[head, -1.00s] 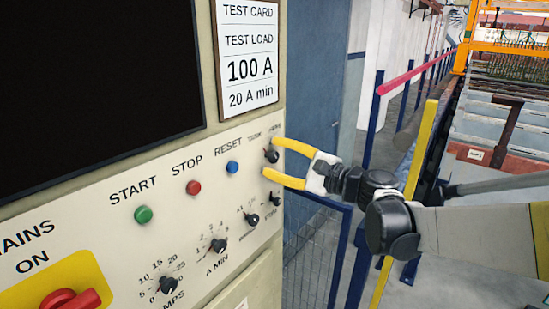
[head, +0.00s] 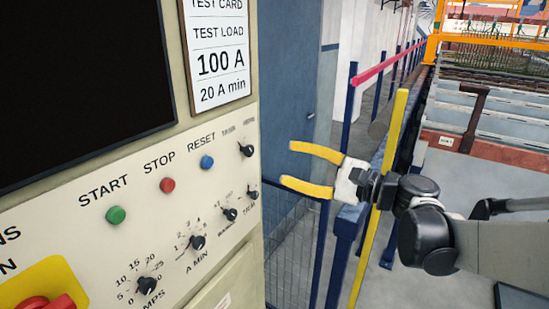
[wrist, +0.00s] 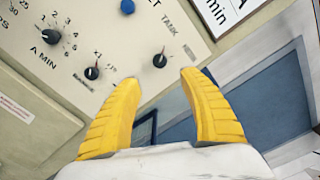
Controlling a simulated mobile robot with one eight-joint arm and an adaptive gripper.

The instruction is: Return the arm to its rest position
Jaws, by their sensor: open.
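My gripper (head: 312,169) has two yellow fingers, spread open and empty. In the head view it hangs in the air to the right of the control panel (head: 60,221), apart from it, with its fingers pointing left toward the panel's edge. In the wrist view my gripper (wrist: 162,82) shows both fingers apart with nothing between them. The upper right knob (head: 246,150) on the panel is the nearest control to the fingertips in the head view. It also shows in the wrist view (wrist: 160,60), beyond the fingers. My arm stretches in from the right.
The panel carries a green START button (head: 116,215), a red STOP button (head: 167,185), a blue RESET button (head: 207,162) and several knobs. A test card (head: 219,50) hangs above. A blue mesh fence (head: 290,262) and a yellow post (head: 380,200) stand near my arm.

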